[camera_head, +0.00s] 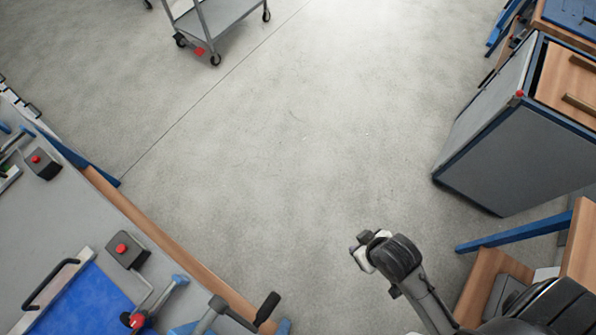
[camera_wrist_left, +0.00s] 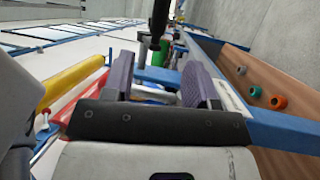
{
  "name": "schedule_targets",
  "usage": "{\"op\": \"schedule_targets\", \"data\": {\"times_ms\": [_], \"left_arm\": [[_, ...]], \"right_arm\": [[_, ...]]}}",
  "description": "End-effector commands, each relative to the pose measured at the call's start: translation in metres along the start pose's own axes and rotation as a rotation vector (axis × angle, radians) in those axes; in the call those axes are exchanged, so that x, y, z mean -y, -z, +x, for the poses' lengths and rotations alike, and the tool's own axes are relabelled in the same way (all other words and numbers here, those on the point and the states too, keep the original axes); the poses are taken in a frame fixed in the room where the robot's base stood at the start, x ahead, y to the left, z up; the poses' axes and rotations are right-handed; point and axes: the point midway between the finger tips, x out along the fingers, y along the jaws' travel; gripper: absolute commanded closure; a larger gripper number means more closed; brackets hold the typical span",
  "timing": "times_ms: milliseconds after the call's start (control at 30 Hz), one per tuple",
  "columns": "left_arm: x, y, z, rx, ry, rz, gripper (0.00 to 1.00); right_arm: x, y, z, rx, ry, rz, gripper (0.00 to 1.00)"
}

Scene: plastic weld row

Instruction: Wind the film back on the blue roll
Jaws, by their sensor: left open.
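My left gripper (camera_wrist_left: 158,68) shows in the left wrist view, its two purple-grey fingers apart, with nothing seen held between them. Beyond the fingers, a green object (camera_wrist_left: 150,94) shows in the gap, partly hidden. A yellow roll-like cylinder (camera_wrist_left: 75,80) and a red one (camera_wrist_left: 65,106) lie to the left of the fingers. I cannot make out the blue roll or its film for certain in either view. In the head view my right arm comes in from the lower right and ends in my right gripper (camera_head: 368,250) above the floor; its fingers are too unclear to judge.
A grey bench with a blue sheet (camera_head: 88,303), black handle and red-button boxes (camera_head: 128,250) fills the lower left. A grey cabinet (camera_head: 490,130) stands right, a trolley (camera_head: 215,15) at the top. The floor (camera_head: 290,130) between is clear. A blue beam (camera_wrist_left: 275,128) runs right of the left gripper.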

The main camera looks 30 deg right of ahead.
Motion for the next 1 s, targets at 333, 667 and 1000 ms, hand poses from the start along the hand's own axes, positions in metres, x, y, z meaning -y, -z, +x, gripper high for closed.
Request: {"op": "schedule_targets", "data": {"times_ms": [333,667,1000], "left_arm": [[0.0,0.0,0.0,0.001,0.002,0.034,0.47],[0.001,0.0,0.034,-0.002,-0.002,0.031,0.47],[0.001,0.0,0.096,-0.002,-0.001,0.031,0.47]], "right_arm": [[0.001,0.0,0.0,-0.001,0.004,0.004,0.57],[0.001,-0.001,0.003,0.0,0.003,0.003,0.57],[-0.001,-0.003,0.008,0.001,-0.003,-0.004,0.57]]}}
